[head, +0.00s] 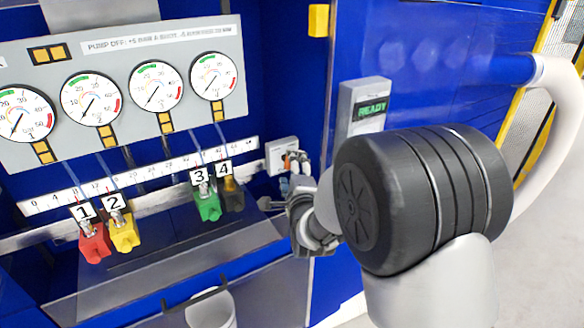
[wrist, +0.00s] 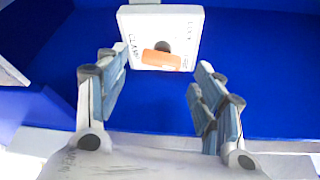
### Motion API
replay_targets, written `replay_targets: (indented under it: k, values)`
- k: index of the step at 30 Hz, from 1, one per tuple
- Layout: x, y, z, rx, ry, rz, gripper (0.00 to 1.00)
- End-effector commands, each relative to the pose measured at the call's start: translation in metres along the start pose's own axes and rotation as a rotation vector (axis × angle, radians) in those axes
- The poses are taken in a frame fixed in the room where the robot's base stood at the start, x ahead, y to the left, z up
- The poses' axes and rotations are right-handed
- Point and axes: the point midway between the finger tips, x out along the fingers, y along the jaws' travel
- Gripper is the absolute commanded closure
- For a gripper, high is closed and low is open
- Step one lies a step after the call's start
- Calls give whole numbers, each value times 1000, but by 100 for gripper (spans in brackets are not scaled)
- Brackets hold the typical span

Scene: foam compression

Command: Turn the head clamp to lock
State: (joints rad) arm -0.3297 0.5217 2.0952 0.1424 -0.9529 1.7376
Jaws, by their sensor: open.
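The head clamp is a white square plate (wrist: 185,22) with an orange handle (wrist: 161,60) in front of a dark round hub. In the wrist view the handle lies nearly level, and the plate has lettering that seems to read CLAMP, LOCK and FREE. In the head view the plate (head: 279,148) is on the blue panel at the right end of the ruler, its lower part hidden by my fingers. My gripper (wrist: 157,66) is open, with one finger on each side of the handle's line and apart from it. It also shows in the head view (head: 292,172).
Numbered clamps, red (head: 95,245), yellow (head: 124,234), green (head: 208,207) and dark (head: 233,197), sit along the ruler (head: 150,178). Several gauges are above. A box reading READY (head: 369,108) is mounted right of the clamp. A white bucket (head: 212,310) stands below.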

Motion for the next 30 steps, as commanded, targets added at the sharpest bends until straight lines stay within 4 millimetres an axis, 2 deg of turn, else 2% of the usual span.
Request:
replay_targets:
  k: [6,15,30]
  values:
    - [18,0,0,0,0,-1,38]
    - [20,0,0,-1,0,0,38]
    - [20,0,0,-1,0,0,72]
